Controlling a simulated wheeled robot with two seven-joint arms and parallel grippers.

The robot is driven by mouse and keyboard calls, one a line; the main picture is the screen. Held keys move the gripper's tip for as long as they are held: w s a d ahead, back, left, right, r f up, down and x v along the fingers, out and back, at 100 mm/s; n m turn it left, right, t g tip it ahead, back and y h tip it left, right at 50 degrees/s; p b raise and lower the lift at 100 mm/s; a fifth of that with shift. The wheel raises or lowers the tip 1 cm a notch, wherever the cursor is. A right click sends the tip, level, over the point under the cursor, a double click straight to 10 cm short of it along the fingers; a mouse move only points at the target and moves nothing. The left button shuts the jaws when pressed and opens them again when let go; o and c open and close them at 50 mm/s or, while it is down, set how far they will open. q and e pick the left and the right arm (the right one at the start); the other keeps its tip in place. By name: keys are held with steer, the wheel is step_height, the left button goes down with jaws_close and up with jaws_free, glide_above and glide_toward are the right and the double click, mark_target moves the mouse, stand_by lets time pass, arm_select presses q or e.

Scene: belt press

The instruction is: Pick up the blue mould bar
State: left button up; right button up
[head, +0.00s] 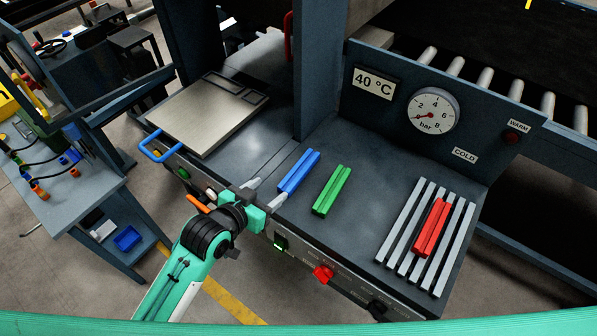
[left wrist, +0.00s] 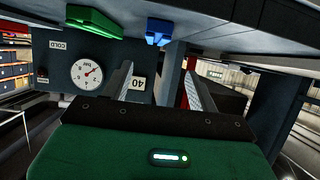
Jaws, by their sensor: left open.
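The blue mould bar (head: 298,172) lies on the dark press bench (head: 345,245), left of a green bar (head: 331,190). My left gripper (head: 265,192) is open and empty, just left of the blue bar's near end, its fingers pointing towards it. In the left wrist view, which is upside down, the blue bar (left wrist: 158,31) shows at the top, beyond the open gripper (left wrist: 157,82) and between the lines of its fingers. The green bar (left wrist: 95,22) is to its left there. Bar and fingers look apart. My right gripper is not in view.
A red bar (head: 430,228) lies on a slatted grey rack (head: 408,240) at the right. A metal plate with a blue handle (head: 158,146) is at the left. A dark post (head: 313,70) and a gauge panel (head: 433,112) stand behind the bars. Red knob (head: 323,273) on the front edge.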

arm_select(q)
steer(key=p, duration=0.1)
glide_toward(299, 170)
steer(key=shift+w+d+f, duration=0.1)
steer(key=shift+w, duration=0.35)
steer(key=shift+w+d+f, duration=0.1)
steer(key=shift+w+f, duration=0.05)
steer(key=shift+w, duration=0.35)
steer(key=shift+w+d+f+p, duration=0.15)
steer(key=shift+w+d+p, duration=0.3)
steer(key=shift+p, duration=0.25)
steer(key=x, duration=0.1)
steer(key=p+x, duration=0.1)
steer(key=x, duration=0.1)
steer(key=shift+s+d+f, duration=0.15)
steer(key=shift+s+d, duration=0.05)
steer(key=shift+w+d+f+p, duration=0.25)
steer(key=shift+w+f+p, duration=0.05)
steer(key=shift+w+p, duration=0.1)
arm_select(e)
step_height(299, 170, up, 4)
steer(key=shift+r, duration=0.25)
arm_select(q)
steer(key=shift+c, duration=0.2)
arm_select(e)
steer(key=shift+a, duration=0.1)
